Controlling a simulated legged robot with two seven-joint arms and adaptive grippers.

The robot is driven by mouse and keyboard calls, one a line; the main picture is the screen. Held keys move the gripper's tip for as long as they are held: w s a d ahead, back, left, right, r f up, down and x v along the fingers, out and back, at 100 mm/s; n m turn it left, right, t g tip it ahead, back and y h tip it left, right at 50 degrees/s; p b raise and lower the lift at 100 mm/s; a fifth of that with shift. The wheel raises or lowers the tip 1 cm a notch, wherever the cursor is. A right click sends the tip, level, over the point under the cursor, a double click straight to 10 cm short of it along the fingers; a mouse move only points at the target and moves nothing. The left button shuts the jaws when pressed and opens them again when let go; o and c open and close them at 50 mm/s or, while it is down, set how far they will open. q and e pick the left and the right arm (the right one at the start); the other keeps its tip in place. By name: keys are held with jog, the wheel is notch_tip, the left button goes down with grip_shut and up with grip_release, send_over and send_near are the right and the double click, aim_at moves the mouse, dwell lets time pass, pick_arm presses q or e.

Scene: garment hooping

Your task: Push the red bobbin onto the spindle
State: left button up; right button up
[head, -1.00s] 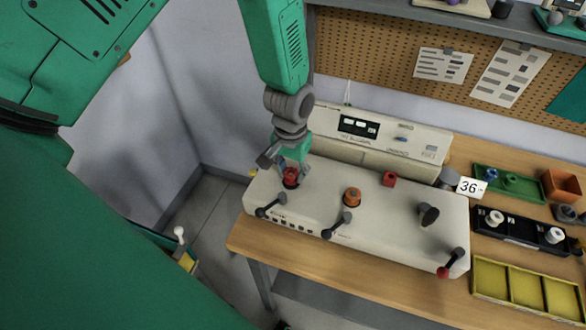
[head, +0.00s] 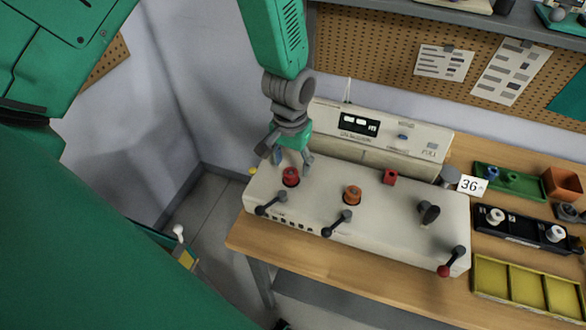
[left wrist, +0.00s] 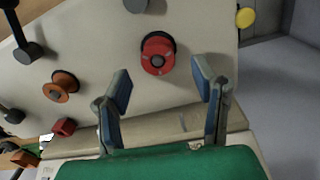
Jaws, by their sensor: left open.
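The red bobbin (head: 290,177) sits in a round dark recess at the left end of the white machine's top. In the left wrist view the red bobbin (left wrist: 158,54) shows a grey spindle tip at its centre. My left gripper (head: 290,162) is open and empty, just behind and above the red bobbin. In the left wrist view its fingers (left wrist: 160,85) are spread apart, with the bobbin beyond the gap between them and not touched. My right gripper is not in view.
An orange bobbin (head: 352,195) and a small red block (head: 390,177) are on the same white machine (head: 315,210). Dark levers (head: 337,226) stand along its front. Trays, including a yellow one (head: 525,287), lie to the right.

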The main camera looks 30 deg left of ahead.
aim_at(291, 169)
pick_arm(q)
notch_tip(291, 169, up, 9)
jog(key=shift+f, duration=0.15)
jog(key=shift+a, duration=0.1)
jog(key=shift+c, duration=0.4)
